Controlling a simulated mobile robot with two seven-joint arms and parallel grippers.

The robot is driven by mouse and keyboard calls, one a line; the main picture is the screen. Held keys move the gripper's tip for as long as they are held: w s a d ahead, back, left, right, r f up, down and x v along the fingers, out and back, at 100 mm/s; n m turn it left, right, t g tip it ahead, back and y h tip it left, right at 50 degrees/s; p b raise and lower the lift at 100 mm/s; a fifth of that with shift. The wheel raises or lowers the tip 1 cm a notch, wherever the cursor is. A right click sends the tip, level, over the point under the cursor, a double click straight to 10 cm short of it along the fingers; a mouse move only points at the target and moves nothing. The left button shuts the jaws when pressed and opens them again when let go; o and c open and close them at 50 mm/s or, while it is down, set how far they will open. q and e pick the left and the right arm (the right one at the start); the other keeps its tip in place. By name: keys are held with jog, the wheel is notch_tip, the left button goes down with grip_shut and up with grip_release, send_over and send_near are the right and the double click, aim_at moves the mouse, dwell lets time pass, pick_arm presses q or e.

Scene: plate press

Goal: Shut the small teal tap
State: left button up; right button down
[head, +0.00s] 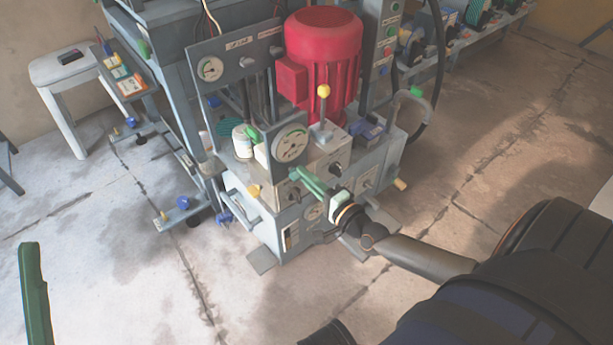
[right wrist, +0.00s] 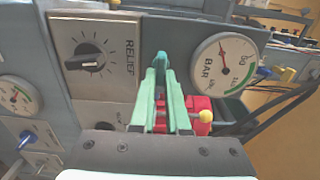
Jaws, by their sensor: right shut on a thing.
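My right gripper (head: 296,173) has green fingers and reaches the front panel of the grey press unit (head: 270,222), just below the large dial gauge. In the right wrist view the right gripper (right wrist: 160,62) is closed, its tips at the panel between the RELIEF knob and the BAR gauge. It is shut on a small teal part there, which fits the teal tap; the fingers hide most of it, so its handle angle cannot be told. Of my left gripper, one green finger (head: 35,297) shows at the left edge, far from the press; its opening cannot be told.
The black RELIEF knob (right wrist: 88,57) and BAR gauge (right wrist: 223,65) flank the fingers. A red motor (head: 322,55) and yellow-knobbed lever (head: 323,92) stand above. A white can (head: 242,141) sits on the unit. A white stool (head: 62,68) stands at left. Floor in front is clear.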

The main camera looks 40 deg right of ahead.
dwell(0.4)
jog(key=c, duration=0.9)
grip_release()
jog(key=s+p, duration=0.3)
jog(key=s, duration=0.9)
jog(key=shift+s+d, duration=0.25)
jog(key=shift+d, duration=0.2)
